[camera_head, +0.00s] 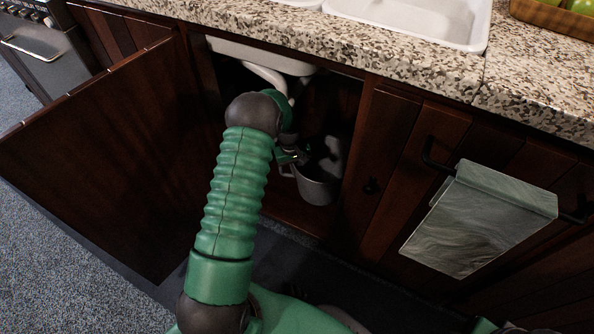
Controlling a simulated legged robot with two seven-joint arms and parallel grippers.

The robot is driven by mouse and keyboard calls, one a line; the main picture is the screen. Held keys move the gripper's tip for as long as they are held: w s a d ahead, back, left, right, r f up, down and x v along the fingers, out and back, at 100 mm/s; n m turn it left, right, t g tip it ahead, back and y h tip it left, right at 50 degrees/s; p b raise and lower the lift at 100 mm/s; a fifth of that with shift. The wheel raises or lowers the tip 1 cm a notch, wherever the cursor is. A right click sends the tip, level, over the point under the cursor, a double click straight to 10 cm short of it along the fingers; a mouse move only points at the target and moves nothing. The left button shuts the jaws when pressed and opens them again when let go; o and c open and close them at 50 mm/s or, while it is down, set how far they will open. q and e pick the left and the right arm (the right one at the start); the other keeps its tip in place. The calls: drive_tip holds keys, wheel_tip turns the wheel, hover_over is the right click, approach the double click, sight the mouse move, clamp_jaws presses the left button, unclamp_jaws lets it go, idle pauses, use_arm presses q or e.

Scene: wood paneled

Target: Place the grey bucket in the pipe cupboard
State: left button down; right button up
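The grey bucket (318,188) is inside the open pipe cupboard (300,219), at its right side below the sink, and looks upright. I cannot tell whether its base rests on the cupboard floor. My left arm reaches into the opening. My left gripper (297,157) is at the bucket's upper left rim, partly hidden by my wrist. Its fingers are too small and dark to show whether they grip the bucket. A white pipe (266,76) hangs under the basin at the top of the cupboard. Only a sliver of my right arm shows at the bottom right edge.
The cupboard door (110,150) stands wide open on the left. The granite countertop (400,52) with a white sink (412,20) overhangs the opening. A grey-green towel (480,220) hangs on a dark rail at right. An oven (45,62) stands at far left.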

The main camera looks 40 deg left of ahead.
use_arm(q)
drive_tip(key=shift+w, duration=0.15)
drive_tip(key=shift+r, duration=0.1)
drive_tip(key=shift+r+p, duration=0.1)
drive_tip(key=shift+p, duration=0.45)
wheel_tip(320, 180, down, 8)
drive_tip(key=b, duration=0.4)
drive_tip(key=shift+f, duration=0.65)
drive_tip(key=c, duration=1.6)
unclamp_jaws()
